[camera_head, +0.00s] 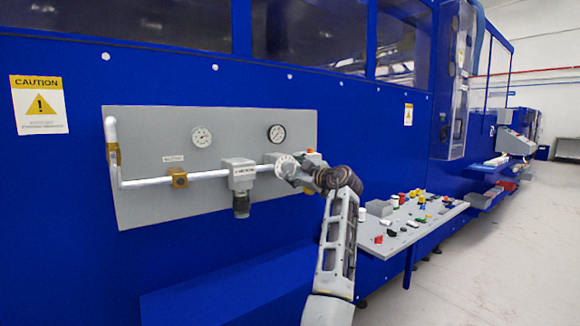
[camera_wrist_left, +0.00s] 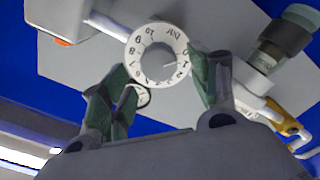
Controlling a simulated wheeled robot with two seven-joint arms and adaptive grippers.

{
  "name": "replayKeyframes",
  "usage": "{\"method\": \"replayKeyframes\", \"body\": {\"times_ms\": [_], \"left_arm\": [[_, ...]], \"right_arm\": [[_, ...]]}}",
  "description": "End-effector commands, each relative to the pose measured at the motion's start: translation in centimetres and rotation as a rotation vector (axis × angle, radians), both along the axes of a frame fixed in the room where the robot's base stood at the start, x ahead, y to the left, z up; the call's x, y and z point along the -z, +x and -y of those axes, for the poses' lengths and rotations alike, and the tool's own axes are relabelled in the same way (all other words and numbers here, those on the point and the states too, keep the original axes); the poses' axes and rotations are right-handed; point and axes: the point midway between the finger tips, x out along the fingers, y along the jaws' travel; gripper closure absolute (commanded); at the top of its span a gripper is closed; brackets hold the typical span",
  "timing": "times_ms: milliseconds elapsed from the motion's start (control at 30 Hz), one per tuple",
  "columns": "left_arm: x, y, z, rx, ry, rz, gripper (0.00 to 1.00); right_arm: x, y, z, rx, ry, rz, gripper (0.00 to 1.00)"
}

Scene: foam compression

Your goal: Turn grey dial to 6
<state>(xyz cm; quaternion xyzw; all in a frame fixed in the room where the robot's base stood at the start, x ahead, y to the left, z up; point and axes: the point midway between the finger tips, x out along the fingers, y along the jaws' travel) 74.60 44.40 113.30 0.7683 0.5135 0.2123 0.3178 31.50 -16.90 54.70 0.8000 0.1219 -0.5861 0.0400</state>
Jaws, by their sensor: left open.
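The grey dial with a white numbered ring (camera_head: 286,166) sits on the pipe of the grey wall panel, right of the valve block. In the left wrist view the dial (camera_wrist_left: 158,60) faces the camera with its numbers tilted; the exact setting is too small to read surely. My left gripper (camera_head: 299,170) is right at the dial in the head view, partly covering its right side. Contact cannot be told. My right gripper is out of view.
The grey panel (camera_head: 150,205) carries a pipe (camera_head: 205,175), a valve block with dark knob (camera_head: 240,175) and two gauges (camera_head: 201,137) (camera_head: 276,133). A control desk (camera_head: 440,212) with several coloured buttons stands right of my arm. The floor at right is clear.

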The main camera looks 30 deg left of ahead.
Motion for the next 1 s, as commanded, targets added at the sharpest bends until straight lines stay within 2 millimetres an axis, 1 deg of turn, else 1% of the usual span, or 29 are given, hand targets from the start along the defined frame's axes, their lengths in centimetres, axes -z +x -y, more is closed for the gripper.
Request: {"method": "replayKeyframes", "body": {"times_ms": [100, 233, 367, 633, 667, 1000], "left_arm": [[-0.2, 0.5, -1.2, -0.001, 0.001, -0.001, 0.39], [-0.1, 0.8, -2.0, -0.001, -0.001, 0.000, 0.39], [0.0, 1.0, -2.4, 0.001, -0.001, 0.000, 0.39], [0.0, 1.0, -2.4, 0.001, -0.001, 0.000, 0.39], [0.0, 1.0, -2.4, 0.001, -0.001, 0.000, 0.42], [0.0, 1.0, -2.4, 0.000, 0.000, 0.000, 0.84]], "right_arm": [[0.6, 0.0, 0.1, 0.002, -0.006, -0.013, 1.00], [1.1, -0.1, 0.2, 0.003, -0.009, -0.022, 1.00], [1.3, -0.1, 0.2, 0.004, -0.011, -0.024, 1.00], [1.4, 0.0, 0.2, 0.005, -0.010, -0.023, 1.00], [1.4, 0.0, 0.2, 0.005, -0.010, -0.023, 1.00], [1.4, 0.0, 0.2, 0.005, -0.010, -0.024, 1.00]]}}
